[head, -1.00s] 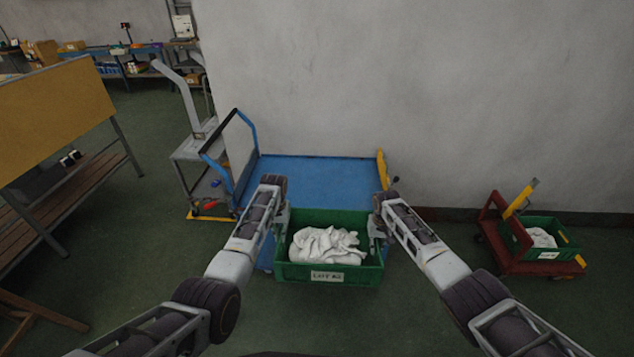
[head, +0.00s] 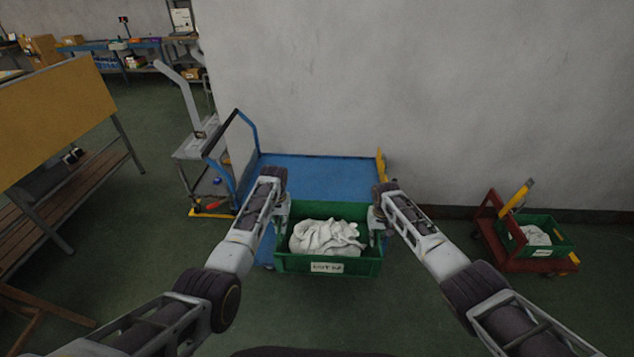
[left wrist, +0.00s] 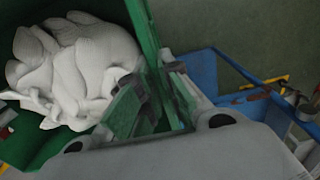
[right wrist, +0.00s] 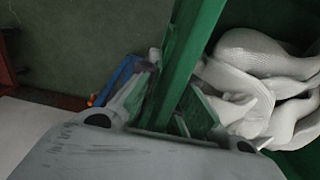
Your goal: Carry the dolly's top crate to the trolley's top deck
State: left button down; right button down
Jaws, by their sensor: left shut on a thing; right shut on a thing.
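A green crate (head: 292,263) holds white socks (head: 326,237) and has a white label on its near wall. My left gripper (head: 284,222) is shut on the crate's left wall, and the left wrist view shows its fingers (left wrist: 152,98) on either side of that wall. My right gripper (head: 376,222) is shut on the right wall, also seen in the right wrist view (right wrist: 175,108). The crate is held about level, overlapping the near edge of the blue trolley deck (head: 320,172) in the head view. A red dolly (head: 515,262) at right carries another green crate (head: 553,249) with white contents.
The trolley's blue handle frame (head: 247,128) stands at its left end and a yellow part (head: 381,166) at its right end. A grey stand (head: 190,110) is behind left. A wooden bench (head: 75,185) is at left. The wall (head: 420,90) closes off the back.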

aim_at(310, 181)
jog(key=i+j, duration=0.2)
jog(key=i, duration=0.3)
jog(key=i+j, duration=0.15)
jog(key=i, duration=0.3)
jog(key=i+j, duration=0.2)
jog(key=i, duration=0.3)
